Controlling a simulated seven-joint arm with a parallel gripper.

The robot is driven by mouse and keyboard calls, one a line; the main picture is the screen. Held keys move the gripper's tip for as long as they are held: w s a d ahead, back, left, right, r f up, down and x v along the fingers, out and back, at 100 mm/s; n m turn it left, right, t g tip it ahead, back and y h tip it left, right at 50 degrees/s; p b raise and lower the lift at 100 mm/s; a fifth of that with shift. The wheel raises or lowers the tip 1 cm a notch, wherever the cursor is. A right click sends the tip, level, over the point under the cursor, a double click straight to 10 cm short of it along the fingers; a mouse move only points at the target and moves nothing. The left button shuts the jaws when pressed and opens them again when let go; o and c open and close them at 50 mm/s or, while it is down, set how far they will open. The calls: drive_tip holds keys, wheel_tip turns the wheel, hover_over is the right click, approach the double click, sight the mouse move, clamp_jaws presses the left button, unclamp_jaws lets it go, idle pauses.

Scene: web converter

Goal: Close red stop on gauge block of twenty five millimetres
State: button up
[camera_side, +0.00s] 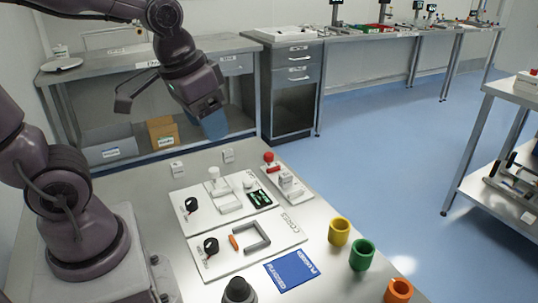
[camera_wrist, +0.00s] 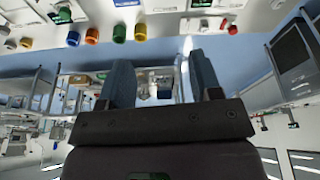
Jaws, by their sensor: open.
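A small fixture with a red ball knob (camera_side: 268,157) stands at the back right of the bench group. On its white base (camera_side: 297,196) sits a grey-white block-like part (camera_side: 288,181) with a small red piece (camera_side: 274,169) beside it. I cannot tell the gauge block's size or whether the red piece touches it. The wrist view shows red knobs (camera_wrist: 232,30) at the top right, small and upside down. My gripper (camera_side: 212,126) is raised above and left of the fixture, apart from it. Its blue fingers (camera_wrist: 163,85) are spread and empty.
White boards with black knobs (camera_side: 210,246) and grey parts lie left of the fixture. A blue card (camera_side: 291,270) lies in front. Yellow (camera_side: 339,232), green (camera_side: 361,254) and orange (camera_side: 397,291) cups stand at the right edge. Air around my gripper is free.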

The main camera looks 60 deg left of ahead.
drive_tip(key=w+a+f+n+g, duration=0.2)
drive_tip(key=w+a+f+n, duration=0.1)
drive_tip(key=w+a+f, duration=0.6)
drive_tip(key=n+t+y, duration=0.2)
drive_tip(key=n+y, duration=0.1)
drive_tip(key=n, duration=0.1)
approach(269, 154)
drive_tip(key=shift+n, duration=0.3)
drive_tip(key=x, duration=0.9)
drive_tip(key=shift+w+a+f, duration=0.1)
drive_tip(key=c, duration=0.7)
